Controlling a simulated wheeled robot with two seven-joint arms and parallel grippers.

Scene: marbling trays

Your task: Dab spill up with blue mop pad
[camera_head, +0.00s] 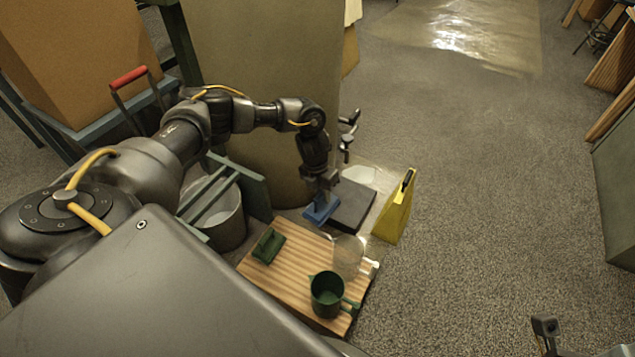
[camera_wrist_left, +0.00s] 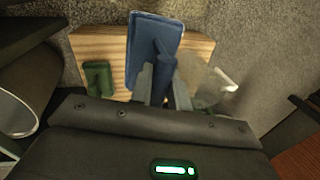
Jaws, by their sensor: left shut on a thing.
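The blue mop pad (camera_head: 317,213) is in my left gripper (camera_head: 323,190), whose fingers are shut on its handle. The pad is beyond the far edge of the wooden board, beside a dark flat slab (camera_head: 352,205). In the left wrist view, the pad (camera_wrist_left: 152,35) shows its broad blue face, and its handle is between the fingertips (camera_wrist_left: 163,85). A pale glossy patch (camera_head: 359,177) lies on the floor behind the slab; I cannot tell for sure that it is the spill. My right gripper is not in view.
The slatted wooden board (camera_head: 292,285) holds a green block with a handle (camera_head: 268,245), a clear jug (camera_head: 347,258) and a green jug (camera_head: 327,295). A yellow floor sign (camera_head: 394,210) stands right of the slab. A grey bucket (camera_head: 215,222) is at left. Open floor lies right.

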